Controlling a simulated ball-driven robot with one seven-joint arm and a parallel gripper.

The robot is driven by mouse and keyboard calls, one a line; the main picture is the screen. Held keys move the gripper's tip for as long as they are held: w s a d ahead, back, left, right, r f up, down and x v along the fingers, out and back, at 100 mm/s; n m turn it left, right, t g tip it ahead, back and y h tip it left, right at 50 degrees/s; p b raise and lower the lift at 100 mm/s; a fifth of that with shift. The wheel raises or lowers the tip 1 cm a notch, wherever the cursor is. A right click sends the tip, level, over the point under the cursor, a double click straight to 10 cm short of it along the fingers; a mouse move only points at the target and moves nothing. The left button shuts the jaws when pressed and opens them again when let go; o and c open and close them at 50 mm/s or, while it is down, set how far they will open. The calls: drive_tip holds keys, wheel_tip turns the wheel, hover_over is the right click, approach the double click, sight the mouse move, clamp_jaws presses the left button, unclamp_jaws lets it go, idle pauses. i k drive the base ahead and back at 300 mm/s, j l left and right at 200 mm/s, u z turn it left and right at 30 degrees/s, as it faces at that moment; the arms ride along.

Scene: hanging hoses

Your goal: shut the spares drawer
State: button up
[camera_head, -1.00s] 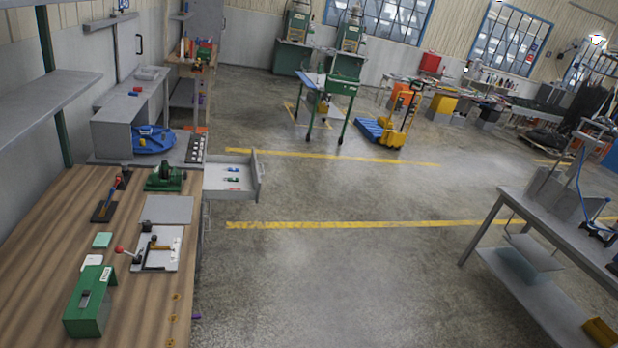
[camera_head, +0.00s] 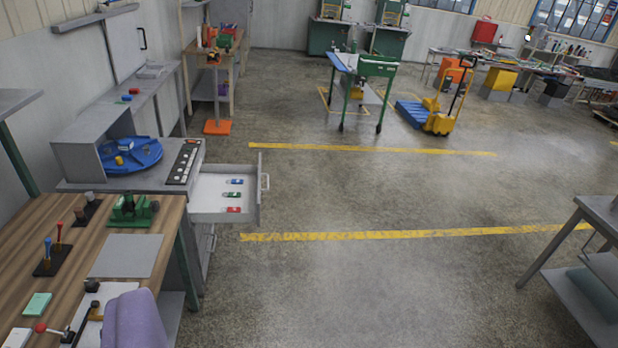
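The spares drawer (camera_head: 259,200) stands pulled out to the right from the grey cabinet (camera_head: 150,178), left of the picture's middle. Its front panel faces right and carries a handle (camera_head: 266,182). Inside lie a blue item (camera_head: 235,181), a green item (camera_head: 233,195) and a red item (camera_head: 234,210). The fingers of my gripper do not show. A rounded lilac shape covers part of the bench at the bottom left; I cannot tell what it is.
The wooden bench (camera_head: 40,260) with clamps and tools fills the lower left. Clear concrete floor (camera_head: 370,290) lies right of the drawer. A grey table (camera_head: 590,225) stands at the right edge. A yellow pallet truck (camera_head: 440,122) stands farther back.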

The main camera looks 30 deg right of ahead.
sight(206, 202)
drive_tip(key=i+l, duration=0.4)
drive_tip(key=l, duration=0.2)
drive_tip(key=i+l+z, duration=0.1)
drive_tip(key=i+l, duration=0.25)
drive_tip(key=l, duration=0.25)
drive_tip(key=i+l+z, duration=0.1)
drive_tip(key=i+l, duration=0.3)
drive_tip(key=l, duration=0.15)
drive_tip(key=i, duration=0.75)
drive_tip(key=i+l+u, duration=0.1)
drive_tip(key=i, duration=0.65)
drive_tip(key=i+l, duration=0.15)
drive_tip(key=i, duration=0.55)
